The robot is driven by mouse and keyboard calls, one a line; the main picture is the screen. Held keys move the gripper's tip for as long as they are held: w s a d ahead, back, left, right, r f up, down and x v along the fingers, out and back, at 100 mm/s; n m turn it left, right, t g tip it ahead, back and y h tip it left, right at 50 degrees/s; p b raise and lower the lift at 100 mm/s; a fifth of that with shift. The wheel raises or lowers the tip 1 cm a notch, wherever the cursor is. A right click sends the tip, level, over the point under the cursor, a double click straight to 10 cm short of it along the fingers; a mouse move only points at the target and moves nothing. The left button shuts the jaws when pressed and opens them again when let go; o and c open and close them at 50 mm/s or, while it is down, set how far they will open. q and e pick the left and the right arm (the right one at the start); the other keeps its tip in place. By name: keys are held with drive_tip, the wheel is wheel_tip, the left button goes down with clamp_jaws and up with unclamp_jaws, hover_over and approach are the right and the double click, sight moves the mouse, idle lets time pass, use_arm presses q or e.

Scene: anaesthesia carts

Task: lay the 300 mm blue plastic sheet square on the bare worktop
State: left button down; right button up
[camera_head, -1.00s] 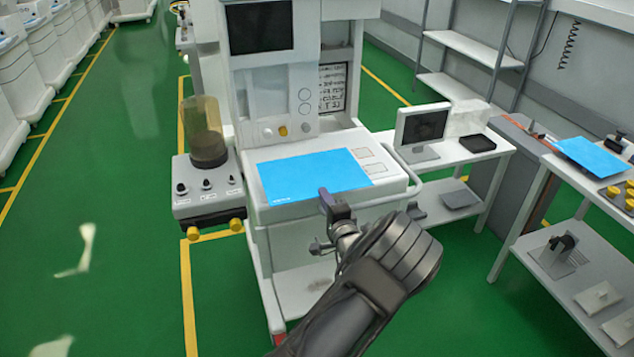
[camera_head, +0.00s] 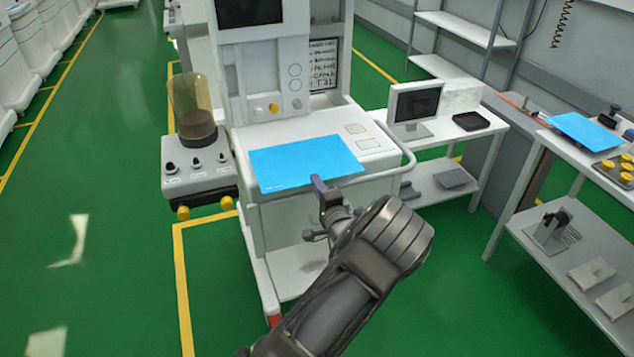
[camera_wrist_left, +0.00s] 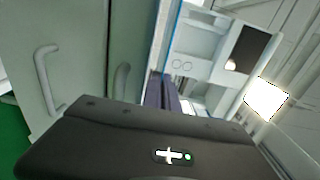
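A flat, bright blue plastic sheet (camera_head: 300,160) is at the white worktop (camera_head: 350,126) of the anaesthesia cart, covering most of its left and middle. Its front edge is near the worktop's front edge. I cannot tell whether it touches the worktop or is just above it. My left gripper (camera_head: 319,184) is at the sheet's front edge, fingers close together on that edge. In the left wrist view, the fingers (camera_wrist_left: 164,92) are together and the sheet shows edge-on as a thin blue line (camera_wrist_left: 175,35) beyond them. My right gripper is not in view.
A glass canister (camera_head: 192,105) on a knobbed unit stands left of the worktop. A rail runs along the worktop's right side. A monitor (camera_head: 415,102) and black tray (camera_head: 471,121) are on a side table. Another blue sheet (camera_head: 584,131) lies on the far-right table.

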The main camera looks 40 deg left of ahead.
use_arm(q)
wheel_tip(320, 180, down, 2)
drive_tip(key=shift+b, duration=0.55)
drive_tip(key=c, duration=1.6)
unclamp_jaws()
drive_tip(key=b+v, duration=0.1)
drive_tip(key=v, duration=0.7)
drive_tip(key=shift+f, duration=0.1)
